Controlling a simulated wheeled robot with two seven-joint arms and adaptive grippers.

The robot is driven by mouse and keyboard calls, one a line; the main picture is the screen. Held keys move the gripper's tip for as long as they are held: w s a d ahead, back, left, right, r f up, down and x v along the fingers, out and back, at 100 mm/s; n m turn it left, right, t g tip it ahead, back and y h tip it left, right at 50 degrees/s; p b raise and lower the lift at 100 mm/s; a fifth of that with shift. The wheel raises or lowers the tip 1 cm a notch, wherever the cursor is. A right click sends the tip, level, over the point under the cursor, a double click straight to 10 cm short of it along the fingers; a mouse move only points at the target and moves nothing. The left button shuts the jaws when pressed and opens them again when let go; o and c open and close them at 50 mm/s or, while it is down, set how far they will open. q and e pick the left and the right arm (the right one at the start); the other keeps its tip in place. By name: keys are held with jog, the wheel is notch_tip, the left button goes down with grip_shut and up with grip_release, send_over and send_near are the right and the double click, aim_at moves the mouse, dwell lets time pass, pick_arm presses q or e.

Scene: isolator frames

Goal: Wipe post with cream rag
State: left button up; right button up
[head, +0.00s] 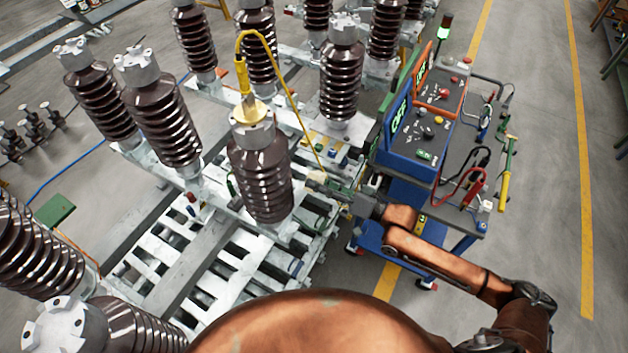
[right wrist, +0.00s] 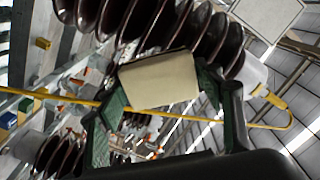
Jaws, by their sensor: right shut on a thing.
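The cream rag (right wrist: 158,80) is held between the green finger pads of my right gripper (head: 318,183), which is shut on it. In the head view the rag is small, a pale patch at the fingertips. The brown ribbed post (head: 262,180) with a grey cap stands just left of the fingertips. Its ribs (right wrist: 145,18) show behind the rag in the right wrist view. Whether the rag touches the post I cannot tell. My left gripper is not in view.
A yellow hook and cable (head: 241,75) rise from the post's cap and run down near my right gripper. Several similar brown posts (head: 165,115) stand around on pale metal frames (head: 195,285). A blue cart (head: 405,205) with test boxes (head: 418,125) stands close on the right.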

jog(key=shift+s+d, duration=0.1)
jog(key=shift+d, duration=0.05)
jog(key=shift+v, duration=1.4)
